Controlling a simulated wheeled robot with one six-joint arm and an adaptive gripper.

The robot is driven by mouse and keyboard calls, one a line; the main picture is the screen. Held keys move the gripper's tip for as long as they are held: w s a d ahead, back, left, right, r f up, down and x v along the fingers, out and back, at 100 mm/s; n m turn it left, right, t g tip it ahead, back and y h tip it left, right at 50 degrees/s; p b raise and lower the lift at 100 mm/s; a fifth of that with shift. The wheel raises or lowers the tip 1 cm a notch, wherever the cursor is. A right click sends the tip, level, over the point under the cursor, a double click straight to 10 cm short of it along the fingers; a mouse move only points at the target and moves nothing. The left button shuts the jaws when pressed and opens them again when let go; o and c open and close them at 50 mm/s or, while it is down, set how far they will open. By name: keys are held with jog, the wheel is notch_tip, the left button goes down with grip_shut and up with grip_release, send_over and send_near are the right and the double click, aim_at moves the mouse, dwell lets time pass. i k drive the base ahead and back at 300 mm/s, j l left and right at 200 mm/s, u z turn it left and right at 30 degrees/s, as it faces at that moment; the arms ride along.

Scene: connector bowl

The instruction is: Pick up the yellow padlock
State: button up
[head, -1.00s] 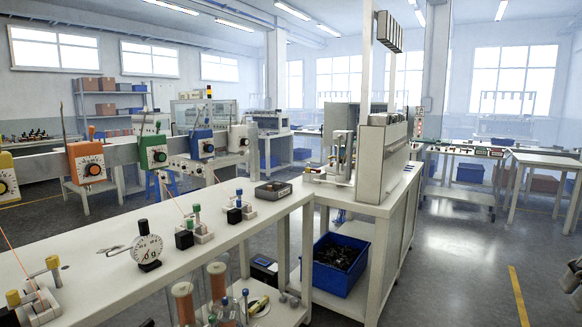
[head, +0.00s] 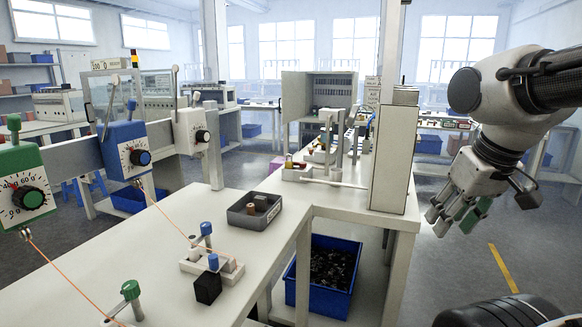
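I cannot make out a yellow padlock in the head view. My gripper (head: 453,222) hangs in the air at the right, in front of the floor and to the right of the white bench. Its grey fingers point down and are spread apart, so it looks open. A green patch shows at its right finger; I cannot tell whether this is a pad. I see no object clearly held.
A white bench (head: 125,262) fills the lower left, with a grey tray (head: 250,222) of small parts and post fixtures (head: 212,258). A tall pale housing (head: 393,160) stands near my arm. A blue bin (head: 303,288) sits below. Floor at right is open.

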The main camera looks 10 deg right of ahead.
aim_at(289, 165)
jog(key=k, duration=0.5)
jog(key=l+u, duration=0.1)
jog(key=u, duration=1.2)
jog(key=i+l, duration=0.1)
jog(key=l, duration=0.55)
jog(key=i+l, duration=0.1)
jog(key=l, duration=0.55)
jog(key=i+l, duration=0.15)
jog(key=l, duration=0.45)
jog(key=i+l, duration=0.1)
jog(key=l, duration=0.55)
jog(key=i+l, duration=0.1)
jog(key=l, duration=0.55)
